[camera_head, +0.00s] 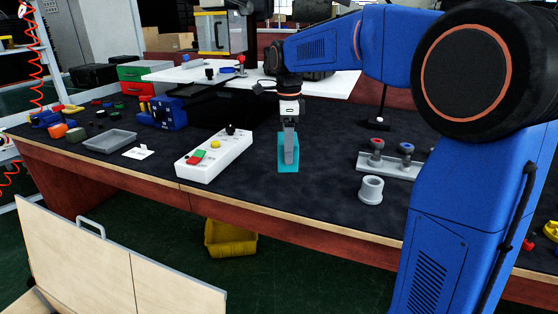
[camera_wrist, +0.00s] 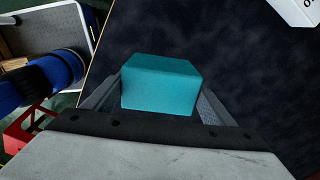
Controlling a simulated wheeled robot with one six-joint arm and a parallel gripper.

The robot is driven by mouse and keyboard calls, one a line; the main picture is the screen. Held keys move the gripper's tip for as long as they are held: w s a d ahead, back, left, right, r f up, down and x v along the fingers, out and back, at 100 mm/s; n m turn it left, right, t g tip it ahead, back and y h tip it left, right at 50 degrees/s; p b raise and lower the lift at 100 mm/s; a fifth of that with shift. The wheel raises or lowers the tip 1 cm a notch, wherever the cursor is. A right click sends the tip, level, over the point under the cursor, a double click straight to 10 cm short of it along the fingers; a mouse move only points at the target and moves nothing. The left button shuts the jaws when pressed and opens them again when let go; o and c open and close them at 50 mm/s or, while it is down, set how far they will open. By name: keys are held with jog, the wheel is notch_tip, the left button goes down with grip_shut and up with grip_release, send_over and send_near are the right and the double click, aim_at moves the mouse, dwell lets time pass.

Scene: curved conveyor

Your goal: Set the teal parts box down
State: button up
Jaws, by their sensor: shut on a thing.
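The teal parts box (camera_head: 282,163) is at the middle of the dark bench top in the head view. My gripper (camera_head: 289,155) points down over it and is shut on it. In the wrist view the teal box (camera_wrist: 160,82) sits between the two grey fingers of my gripper (camera_wrist: 158,98), one finger along each side. The fingers cover part of the box in the head view. I cannot tell whether its underside touches the bench or hangs just above it.
A white control box (camera_head: 215,156) with coloured buttons stands left of the teal box. A grey holder (camera_head: 392,165) with knobs and a grey cup (camera_head: 371,190) stand to the right. A grey tray (camera_head: 110,141) lies at the left. The dark bench top (camera_head: 310,205) is clear in front of the box.

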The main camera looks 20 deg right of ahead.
jog(key=shift+f, duration=2.85)
jog(key=shift+f, duration=0.1)
jog(key=o, duration=1.3)
